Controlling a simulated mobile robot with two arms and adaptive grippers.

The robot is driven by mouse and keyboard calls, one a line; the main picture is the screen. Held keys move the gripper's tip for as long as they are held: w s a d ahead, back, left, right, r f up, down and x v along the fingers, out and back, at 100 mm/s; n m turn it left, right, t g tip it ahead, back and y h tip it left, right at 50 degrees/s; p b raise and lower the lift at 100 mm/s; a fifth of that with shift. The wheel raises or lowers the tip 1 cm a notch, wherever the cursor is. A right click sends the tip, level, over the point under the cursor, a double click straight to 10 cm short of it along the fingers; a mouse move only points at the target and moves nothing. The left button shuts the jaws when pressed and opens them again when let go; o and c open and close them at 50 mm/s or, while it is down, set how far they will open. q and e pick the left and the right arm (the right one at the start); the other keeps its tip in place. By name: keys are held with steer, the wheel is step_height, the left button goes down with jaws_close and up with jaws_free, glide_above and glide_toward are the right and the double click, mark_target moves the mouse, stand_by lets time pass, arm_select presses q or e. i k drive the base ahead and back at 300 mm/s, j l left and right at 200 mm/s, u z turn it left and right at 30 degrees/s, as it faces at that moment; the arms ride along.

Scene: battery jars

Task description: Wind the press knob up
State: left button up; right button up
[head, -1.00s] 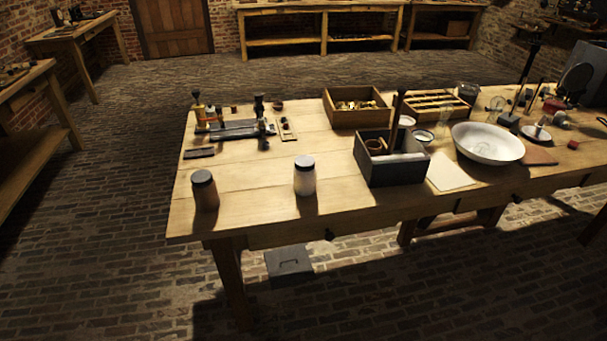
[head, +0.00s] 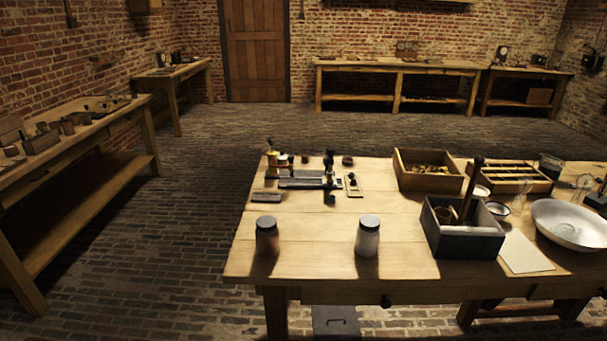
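A small press-like apparatus (head: 305,182) with a dark flat base stands near the far left of the wooden table. A dark upright piece (head: 329,160) rises at its right end; it may carry the press knob, but it is too small to tell. Yellowish and dark fittings (head: 272,160) stand at its left end. A brown-looking jar (head: 267,238) and a white jar (head: 368,238), both dark-lidded, stand upright on the near part of the table. Neither of my grippers is in view.
The table (head: 315,225) has clear room around the two jars. A dark open box (head: 466,245) with an upright handle, a wooden box (head: 428,180) and a white basin (head: 570,222) fill the right. A side bench (head: 60,150) stands left; brick floor lies between.

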mark_target(330, 150)
steer(key=i+j+z, duration=0.1)
steer(key=z, duration=0.35)
steer(key=i+j+z, duration=0.2)
steer(key=j, duration=0.2)
steer(key=i+j+z, duration=0.15)
steer(key=j, duration=0.25)
steer(key=i+j+z, duration=0.2)
steer(key=j, duration=0.2)
steer(key=j+z, duration=0.2)
steer(key=j, duration=0.25)
